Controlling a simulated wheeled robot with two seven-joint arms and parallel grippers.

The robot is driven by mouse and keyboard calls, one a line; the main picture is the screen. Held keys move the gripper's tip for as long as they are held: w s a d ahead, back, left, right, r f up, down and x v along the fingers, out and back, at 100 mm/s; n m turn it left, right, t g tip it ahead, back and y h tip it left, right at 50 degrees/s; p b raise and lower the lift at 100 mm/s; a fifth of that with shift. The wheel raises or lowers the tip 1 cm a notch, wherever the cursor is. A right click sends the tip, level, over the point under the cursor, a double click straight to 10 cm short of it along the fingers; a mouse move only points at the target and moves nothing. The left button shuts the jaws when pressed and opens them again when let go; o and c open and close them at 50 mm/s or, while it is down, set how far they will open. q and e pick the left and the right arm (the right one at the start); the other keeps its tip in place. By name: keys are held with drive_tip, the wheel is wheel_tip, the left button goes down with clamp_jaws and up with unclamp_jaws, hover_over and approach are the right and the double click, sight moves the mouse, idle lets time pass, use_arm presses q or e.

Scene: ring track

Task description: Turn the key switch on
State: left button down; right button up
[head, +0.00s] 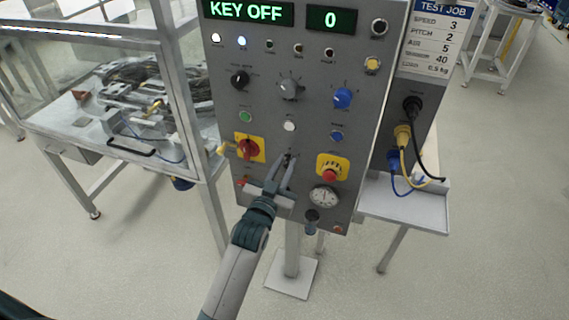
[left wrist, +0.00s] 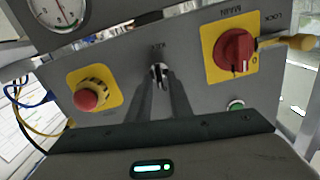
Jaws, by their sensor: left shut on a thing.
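The grey control panel (head: 270,105) stands upright in front of me, and its display (head: 249,12) reads "KEY OFF". The key switch (left wrist: 158,70) sits low on the panel between the red rotary main switch on a yellow plate (head: 249,148) and the red emergency button on a yellow plate (head: 332,167). My left gripper (head: 286,160) reaches up to it from below, its fingers shut on the key. In the left wrist view the fingertips (left wrist: 159,84) meet at the key and hide part of it. My right gripper is not in view.
A pressure gauge (head: 324,196) sits below the emergency button. Several knobs and buttons fill the panel above. A yellow tag (head: 225,150) is beside the main switch. Yellow, blue and black cables (head: 405,160) hang at the right over a small shelf (head: 405,207). A glazed machine stands left.

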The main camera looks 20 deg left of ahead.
use_arm(q)
drive_tip(key=m+p, duration=0.1)
drive_tip(key=m, duration=0.4)
drive_tip(key=shift+d+p, duration=0.15)
drive_tip(key=shift+p, duration=0.25)
drive_tip(key=m, duration=0.5)
drive_tip(key=shift+d+f+p, duration=0.15)
drive_tip(key=shift+f+p, duration=0.05)
drive_tip(key=shift+p, duration=0.2)
drive_tip(key=shift+m, duration=0.3)
drive_tip(key=c, duration=1.9)
unclamp_jaws()
drive_tip(key=shift+s, duration=0.1)
drive_tip(key=s+b, duration=0.5)
drive_tip(key=s, duration=1.2)
drive_tip(key=shift+a, duration=0.3)
drive_tip(key=shift+s, duration=0.1)
